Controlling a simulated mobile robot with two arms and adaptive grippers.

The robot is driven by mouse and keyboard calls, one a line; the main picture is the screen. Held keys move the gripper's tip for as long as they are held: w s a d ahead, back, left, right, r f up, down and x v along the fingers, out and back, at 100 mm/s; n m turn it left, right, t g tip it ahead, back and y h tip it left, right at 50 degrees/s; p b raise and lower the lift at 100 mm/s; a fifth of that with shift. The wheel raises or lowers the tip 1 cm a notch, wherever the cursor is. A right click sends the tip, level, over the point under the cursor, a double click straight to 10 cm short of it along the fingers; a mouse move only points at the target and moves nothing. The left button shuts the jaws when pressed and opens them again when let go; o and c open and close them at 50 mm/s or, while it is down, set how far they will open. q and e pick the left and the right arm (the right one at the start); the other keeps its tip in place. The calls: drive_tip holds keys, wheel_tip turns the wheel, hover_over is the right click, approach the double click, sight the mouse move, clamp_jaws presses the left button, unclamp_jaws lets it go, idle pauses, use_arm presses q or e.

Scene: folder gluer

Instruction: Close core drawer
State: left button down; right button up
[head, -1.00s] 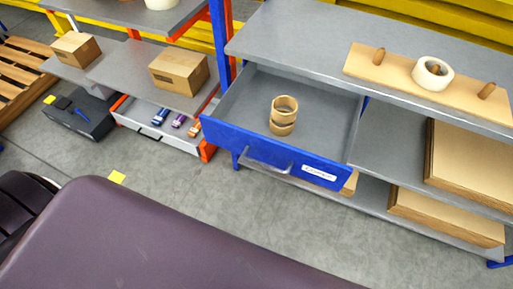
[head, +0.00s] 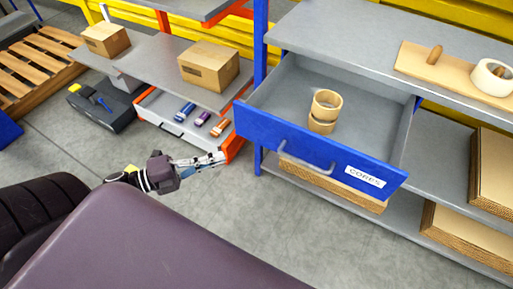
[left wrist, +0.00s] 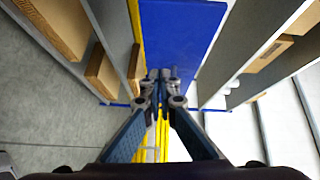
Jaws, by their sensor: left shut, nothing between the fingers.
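The core drawer (head: 270,133) stands open, pulled out from under the grey top of the blue-framed shelf. Its blue front has a bar handle (head: 308,158) and a white label (head: 365,176) reading CORES. Two tan cardboard cores (head: 325,108) are stacked inside. My left gripper (head: 222,158) is shut and empty, left of the drawer front and apart from the handle, in front of the orange-framed shelf. In the left wrist view its fingers (left wrist: 163,76) are together, with a blue panel beyond that I cannot identify. My right gripper is out of view.
An orange-framed shelf with a cardboard box (head: 208,65) and a shallow tray (head: 165,128) of small coloured items stands left of the drawer. Tape (head: 491,77) lies on a board upper right. Floor (head: 265,215) before the drawer is clear.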

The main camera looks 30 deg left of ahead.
use_arm(q)
wheel_tip(320, 180, up, 3)
drive_tip(key=s+d+m+g+h, duration=0.1)
drive_tip(key=d+m+h, duration=0.1)
drive_tip(key=d+m, duration=0.1)
drive_tip(key=p, duration=0.2)
approach(277, 139)
drive_tip(key=x, duration=0.5)
drive_tip(key=shift+s+d+r, duration=0.2)
drive_tip(key=shift+s+d, duration=0.05)
drive_tip(key=shift+d, duration=0.15)
drive_tip(key=shift+w, duration=0.5)
drive_tip(key=shift+w, duration=0.1)
